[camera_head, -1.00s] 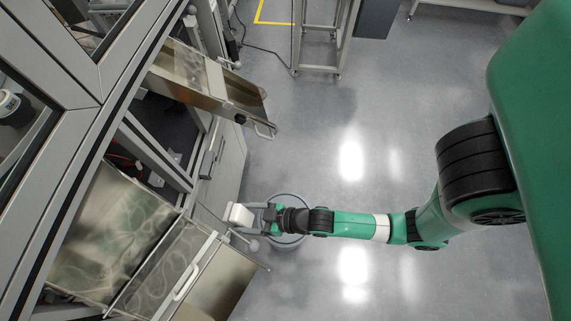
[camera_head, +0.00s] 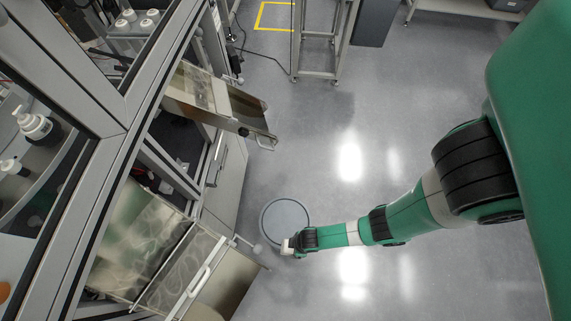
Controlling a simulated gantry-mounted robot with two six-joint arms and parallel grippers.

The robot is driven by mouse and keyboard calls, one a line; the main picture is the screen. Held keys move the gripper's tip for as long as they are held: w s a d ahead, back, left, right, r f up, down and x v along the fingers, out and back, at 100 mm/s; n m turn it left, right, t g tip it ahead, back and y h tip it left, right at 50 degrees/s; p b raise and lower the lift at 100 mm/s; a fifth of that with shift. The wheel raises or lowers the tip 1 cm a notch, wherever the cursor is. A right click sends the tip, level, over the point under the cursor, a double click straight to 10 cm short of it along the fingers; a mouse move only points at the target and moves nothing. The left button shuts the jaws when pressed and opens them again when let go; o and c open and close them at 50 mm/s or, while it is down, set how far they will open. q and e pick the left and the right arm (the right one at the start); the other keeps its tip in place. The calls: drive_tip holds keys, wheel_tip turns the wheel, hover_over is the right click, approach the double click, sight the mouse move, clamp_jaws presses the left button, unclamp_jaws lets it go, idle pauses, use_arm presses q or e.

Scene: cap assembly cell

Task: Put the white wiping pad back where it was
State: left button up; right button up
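My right arm comes in from the right and reaches to the lower middle of the head view. My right gripper (camera_head: 293,246) is at its end, small and partly hidden by the wrist. The white wiping pad (camera_head: 287,246) shows as a small pale block at the fingertips, and the gripper appears shut on it. The pad is in the air by the lower edge of a round grey disc. The pad's far side is hidden. My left gripper is not in view.
The round grey disc (camera_head: 284,219) is near the floor. A metal-framed machine with an upper chute (camera_head: 228,108) and a lower panel with a handle (camera_head: 190,275) fills the left. A frame stand (camera_head: 322,45) is at the top. The floor (camera_head: 370,130) between is open.

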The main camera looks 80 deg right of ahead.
drive_tip(key=shift+w+a+r+g, duration=0.2)
drive_tip(key=shift+w+r, duration=0.15)
drive_tip(key=shift+w, duration=0.15)
drive_tip(key=shift+w+a+r+g, duration=0.2)
drive_tip(key=shift+w+r, duration=0.15)
drive_tip(key=shift+w, duration=0.15)
drive_tip(key=shift+w+a+r+g, duration=0.1)
drive_tip(key=shift+w+a+g, duration=0.05)
drive_tip(key=shift+g, duration=0.15)
drive_tip(key=shift+s+g, duration=0.2)
drive_tip(key=shift+g, duration=0.1)
drive_tip(key=w+d+f+b, duration=0.1)
drive_tip(key=d+f+b, duration=0.2)
drive_tip(key=d, duration=0.1)
drive_tip(key=w+d+f+b, duration=0.1)
drive_tip(key=d+f+b, duration=0.2)
drive_tip(key=d, duration=0.1)
drive_tip(key=w+d+f+b, duration=0.1)
drive_tip(key=d+f+b, duration=0.2)
drive_tip(key=d, duration=0.1)
drive_tip(key=shift+w+f+b, duration=0.1)
drive_tip(key=shift+w+b, duration=0.2)
drive_tip(key=shift+d+f, duration=0.15)
drive_tip(key=shift+d, duration=0.15)
drive_tip(key=shift+w+d, duration=0.15)
